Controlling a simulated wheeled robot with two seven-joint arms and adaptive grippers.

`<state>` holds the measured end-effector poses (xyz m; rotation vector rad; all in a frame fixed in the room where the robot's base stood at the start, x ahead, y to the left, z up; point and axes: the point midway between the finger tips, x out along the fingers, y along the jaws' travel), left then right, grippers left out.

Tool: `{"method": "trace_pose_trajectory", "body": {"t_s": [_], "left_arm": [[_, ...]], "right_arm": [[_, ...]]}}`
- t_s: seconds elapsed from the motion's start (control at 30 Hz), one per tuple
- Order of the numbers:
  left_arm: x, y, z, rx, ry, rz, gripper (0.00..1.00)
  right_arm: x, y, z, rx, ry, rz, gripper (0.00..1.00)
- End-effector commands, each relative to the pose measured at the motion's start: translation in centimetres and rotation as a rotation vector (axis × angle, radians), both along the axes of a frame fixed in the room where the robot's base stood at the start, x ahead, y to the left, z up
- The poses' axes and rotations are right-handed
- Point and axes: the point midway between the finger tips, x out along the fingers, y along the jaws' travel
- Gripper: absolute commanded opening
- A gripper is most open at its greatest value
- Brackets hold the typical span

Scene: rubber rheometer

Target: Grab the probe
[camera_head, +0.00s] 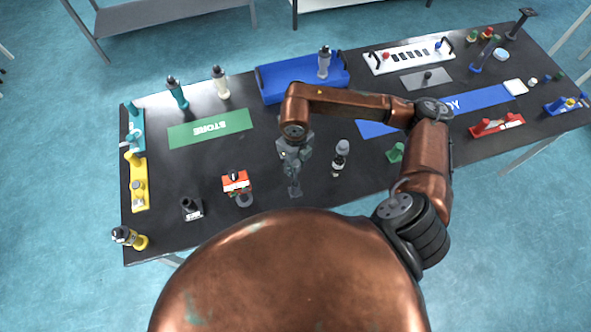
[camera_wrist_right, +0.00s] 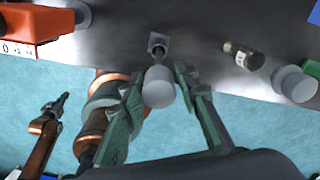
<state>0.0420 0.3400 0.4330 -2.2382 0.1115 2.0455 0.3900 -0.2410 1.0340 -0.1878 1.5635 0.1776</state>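What looks like the probe is a grey cylinder (camera_wrist_right: 158,88) on a thin stem over a small square foot. It is between the fingers of my right gripper (camera_wrist_right: 160,75) in the right wrist view, with narrow gaps seen on both sides. The fingers are open; contact is not clear. In the head view my right gripper (camera_head: 291,155) hangs above the small dark foot (camera_head: 295,190) near the table's front edge and hides most of the probe. An arm end that appears to be my left gripper (camera_wrist_right: 55,107) shows small at the left of the wrist view.
A red-and-white device (camera_head: 236,182) stands left of my right gripper. A blue tray (camera_head: 300,80) and a green STORE mat (camera_head: 210,127) lie behind. A small green piece (camera_head: 396,152) is farther right.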

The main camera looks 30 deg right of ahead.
Motion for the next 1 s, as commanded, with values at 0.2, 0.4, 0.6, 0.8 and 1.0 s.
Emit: {"method": "trace_pose_trajectory", "body": {"t_s": [0.2,0.4,0.6,0.8,1.0], "left_arm": [[0.1,0.0,0.3,0.000,-0.002,0.000,0.00],[0.4,0.0,0.9,-0.001,-0.005,-0.001,0.00],[0.6,0.0,1.2,-0.001,-0.008,-0.001,0.00],[0.6,0.0,1.2,-0.001,-0.008,-0.001,0.00],[0.6,0.0,1.2,0.000,-0.008,-0.001,0.00]], "right_arm": [[0.0,0.1,-1.4,0.002,0.001,0.001,0.29],[-0.1,0.2,-4.6,0.002,0.003,0.002,0.29],[0.0,0.1,-6.7,0.002,0.001,0.003,0.29],[0.1,0.1,-6.9,0.001,-0.001,0.004,0.29],[0.1,0.1,-6.9,0.002,0.000,0.004,0.19]]}}
